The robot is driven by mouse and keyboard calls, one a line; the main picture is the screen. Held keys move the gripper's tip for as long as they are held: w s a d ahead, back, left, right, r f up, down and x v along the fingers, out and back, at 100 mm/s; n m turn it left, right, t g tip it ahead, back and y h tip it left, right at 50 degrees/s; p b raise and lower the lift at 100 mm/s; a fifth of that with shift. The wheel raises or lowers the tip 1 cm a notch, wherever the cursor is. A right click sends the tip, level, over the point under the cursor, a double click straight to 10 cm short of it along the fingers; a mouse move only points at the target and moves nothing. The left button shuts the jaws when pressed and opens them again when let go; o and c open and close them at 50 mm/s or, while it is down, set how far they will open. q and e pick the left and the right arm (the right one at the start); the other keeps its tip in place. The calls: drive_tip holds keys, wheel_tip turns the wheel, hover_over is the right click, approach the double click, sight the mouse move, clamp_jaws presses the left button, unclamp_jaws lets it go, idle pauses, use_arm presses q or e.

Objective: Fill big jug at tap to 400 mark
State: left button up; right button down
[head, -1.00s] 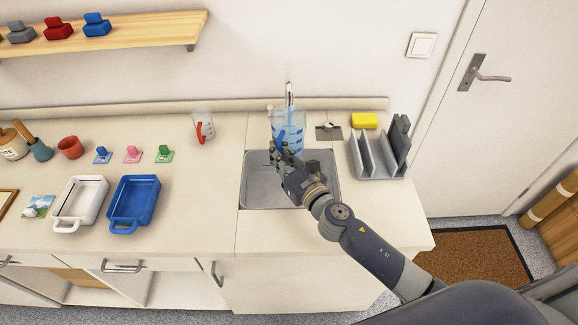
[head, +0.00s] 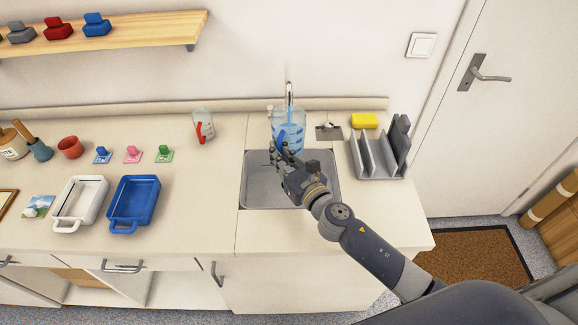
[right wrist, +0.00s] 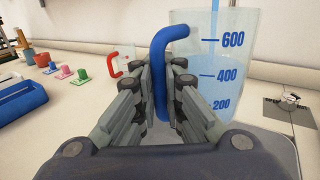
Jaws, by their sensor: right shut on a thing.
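The big jug (head: 289,116) is clear with blue marks and stands upright under the tap (head: 289,89), over the back of the sink. My right gripper (head: 283,150) is shut on its blue handle (right wrist: 160,75). In the right wrist view the big jug (right wrist: 238,55) shows the marks 600, 400 and 200. A thin stream of water (right wrist: 214,30) falls into it. My left gripper is out of view.
The grey sink (head: 262,190) lies below my right gripper. A smaller jug with a red handle (head: 203,126) stands left of it. A grey rack (head: 380,172) and a yellow sponge (head: 364,120) are to the right. White (head: 66,225) and blue (head: 122,228) trays lie left.

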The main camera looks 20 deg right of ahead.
drive_tip(key=shift+r, duration=0.1)
idle(0.4)
drive_tip(key=s+a, duration=0.2)
drive_tip(key=s, duration=0.7)
drive_tip(key=shift+s+a, duration=0.3)
drive_tip(key=shift+a, duration=0.1)
drive_tip(key=shift+s, duration=0.1)
drive_tip(key=s+a+r, duration=0.1)
drive_tip(key=s+r, duration=0.1)
drive_tip(key=s, duration=0.3)
drive_tip(key=shift+s+a, duration=0.3)
